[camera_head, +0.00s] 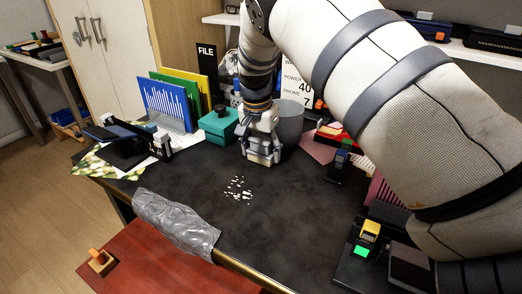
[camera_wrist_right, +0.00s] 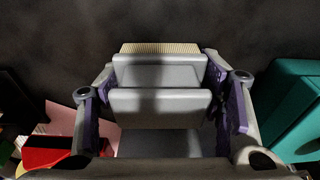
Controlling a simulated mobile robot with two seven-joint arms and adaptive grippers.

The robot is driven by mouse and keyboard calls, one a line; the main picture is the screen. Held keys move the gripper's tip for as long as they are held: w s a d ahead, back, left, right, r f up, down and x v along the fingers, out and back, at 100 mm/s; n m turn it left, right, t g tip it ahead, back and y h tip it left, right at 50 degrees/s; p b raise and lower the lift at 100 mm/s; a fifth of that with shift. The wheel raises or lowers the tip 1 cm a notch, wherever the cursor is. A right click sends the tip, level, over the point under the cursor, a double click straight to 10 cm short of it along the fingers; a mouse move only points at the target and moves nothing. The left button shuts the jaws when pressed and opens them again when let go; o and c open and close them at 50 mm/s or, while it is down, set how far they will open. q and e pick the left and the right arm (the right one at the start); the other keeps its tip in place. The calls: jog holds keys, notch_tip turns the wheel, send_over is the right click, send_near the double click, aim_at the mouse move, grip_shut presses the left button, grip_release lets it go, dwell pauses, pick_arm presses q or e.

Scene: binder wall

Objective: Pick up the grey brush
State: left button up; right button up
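My right gripper (camera_head: 262,154) points down at the dark desktop, beside a teal box. In the right wrist view its two broad grey fingers (camera_wrist_right: 160,90) lie close together. Pale beige bristles (camera_wrist_right: 160,48) of the grey brush show just beyond the far finger. A grey surface under the near finger may be part of the brush. The fingers hide most of the brush, and I cannot tell whether they press on it. My left gripper is not in view.
White scraps (camera_head: 238,189) lie on the desk (camera_head: 275,215) in front of the gripper. The teal box (camera_head: 218,126) stands left, a grey bin (camera_head: 290,122) behind right. A crumpled grey sheet (camera_head: 177,223) hangs over the front edge. The middle of the desk is mostly clear.

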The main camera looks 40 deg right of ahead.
aim_at(262, 137)
jog(key=shift+r, duration=0.1)
notch_tip(262, 137, up, 10)
jog(key=shift+f+p, duration=0.1)
jog(key=shift+p, duration=0.2)
